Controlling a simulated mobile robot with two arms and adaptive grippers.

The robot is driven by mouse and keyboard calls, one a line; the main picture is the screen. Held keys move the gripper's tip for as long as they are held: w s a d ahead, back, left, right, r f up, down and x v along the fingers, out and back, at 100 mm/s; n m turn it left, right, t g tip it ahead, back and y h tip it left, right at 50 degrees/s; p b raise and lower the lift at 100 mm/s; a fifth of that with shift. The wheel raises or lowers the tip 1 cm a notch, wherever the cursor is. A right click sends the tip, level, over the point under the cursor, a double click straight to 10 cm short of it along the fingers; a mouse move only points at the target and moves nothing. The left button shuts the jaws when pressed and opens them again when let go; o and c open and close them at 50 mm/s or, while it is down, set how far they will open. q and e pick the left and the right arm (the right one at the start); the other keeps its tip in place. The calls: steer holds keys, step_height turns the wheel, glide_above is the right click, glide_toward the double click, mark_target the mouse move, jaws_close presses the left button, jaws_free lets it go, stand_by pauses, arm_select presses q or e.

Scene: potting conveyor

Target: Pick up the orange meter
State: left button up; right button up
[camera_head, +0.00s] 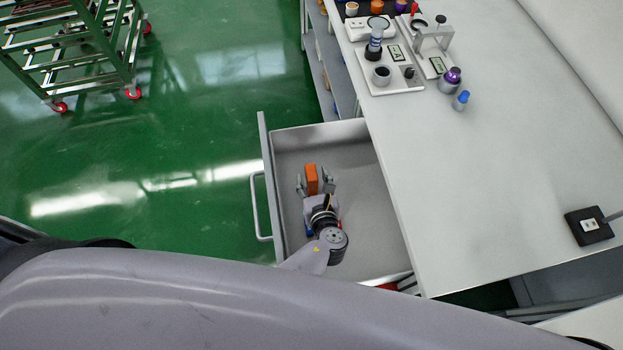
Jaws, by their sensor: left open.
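The orange meter (312,177) is a small orange block inside the open grey drawer (360,155). My left gripper (314,184) reaches down into the drawer, with one finger on each side of the meter. The gripper is open, and I cannot tell whether either finger touches the meter. The gripper and wrist hide the near end of the meter. My right gripper is not in view.
The drawer's front panel and handle (257,205) stand to the left. The white table (470,190) borders it on the right and holds meters, bottles and small stands at the back. A black device (588,226) lies at the right. A green cart (75,45) stands far left.

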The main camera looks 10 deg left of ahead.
arm_select(q)
steer(key=x, duration=0.2)
steer(key=shift+w+a+f, duration=0.15)
steer(key=shift+w, duration=0.15)
steer(key=shift+s, duration=0.1)
steer(key=shift+c, duration=0.5)
jaws_close()
